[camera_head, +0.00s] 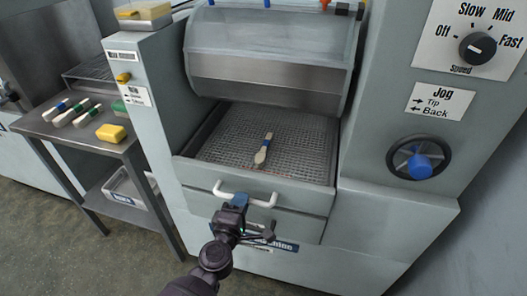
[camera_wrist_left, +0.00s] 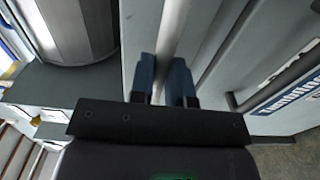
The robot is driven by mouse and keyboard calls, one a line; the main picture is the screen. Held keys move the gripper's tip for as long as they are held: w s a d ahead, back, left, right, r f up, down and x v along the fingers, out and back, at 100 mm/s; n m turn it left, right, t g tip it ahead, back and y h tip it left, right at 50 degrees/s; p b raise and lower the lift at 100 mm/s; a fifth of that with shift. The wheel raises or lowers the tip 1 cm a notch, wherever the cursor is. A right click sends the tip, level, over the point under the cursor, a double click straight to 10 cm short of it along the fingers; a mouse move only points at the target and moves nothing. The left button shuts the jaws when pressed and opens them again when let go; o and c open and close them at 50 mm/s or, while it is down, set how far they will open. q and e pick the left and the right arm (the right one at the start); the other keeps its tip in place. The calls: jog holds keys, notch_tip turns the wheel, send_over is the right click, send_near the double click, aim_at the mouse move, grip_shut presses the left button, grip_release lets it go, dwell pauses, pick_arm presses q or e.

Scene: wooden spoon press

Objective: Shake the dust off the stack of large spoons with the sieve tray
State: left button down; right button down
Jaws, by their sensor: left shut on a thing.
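The sieve tray (camera_head: 215,152) is a perforated metal tray inside the press, below the drum-like hood. A white bar handle (camera_head: 262,203) sticks out of the tray's front. My left gripper (camera_head: 235,201) is at the left part of this handle. In the left wrist view its blue fingers (camera_wrist_left: 163,82) are on either side of the pale bar, shut on it. My right gripper is out of view.
A side table (camera_head: 72,136) at left bears several banded wooden pieces (camera_head: 77,112) and a yellow block (camera_head: 111,132). A white bin (camera_head: 130,186) stands on its lower shelf. The speed knob (camera_head: 477,48) and a blue-handled wheel (camera_head: 418,165) are on the right panel.

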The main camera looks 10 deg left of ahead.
pick_arm(q)
jog(key=s, duration=0.7)
jog(key=w, duration=0.7)
jog(key=shift+p, duration=0.45)
jog(key=c, duration=0.8)
grip_release()
jog(key=shift+c, duration=0.2)
jog(key=s, duration=0.7)
jog(key=shift+a, duration=0.15)
